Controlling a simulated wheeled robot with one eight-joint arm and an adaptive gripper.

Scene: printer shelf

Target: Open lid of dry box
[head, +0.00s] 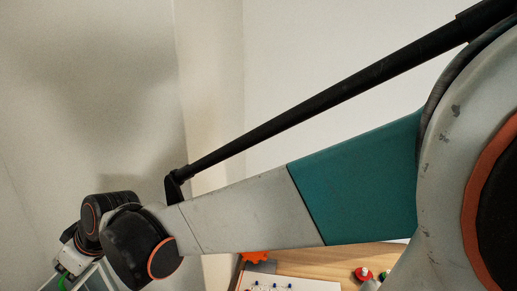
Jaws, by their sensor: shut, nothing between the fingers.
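My arm crosses the view from the right edge down to the lower left. My gripper (66,271) shows only in small part at the lower left, below the black wrist joints. Its jaws are shut with nothing held, and its fingertips cannot be made out clearly. A pale-framed, grey-green panel (97,279) shows beside it at the bottom edge. It may be part of the dry box, but I cannot tell. Most of it is cut off or hidden by my wrist. No lid can be clearly made out.
A wooden surface (318,262) lies at the bottom middle. On it are an orange gear-like part (256,257), a white board with several small pegs (290,286) and a red round item (362,273). Plain pale walls (285,65) stand behind; the space before them looks clear.

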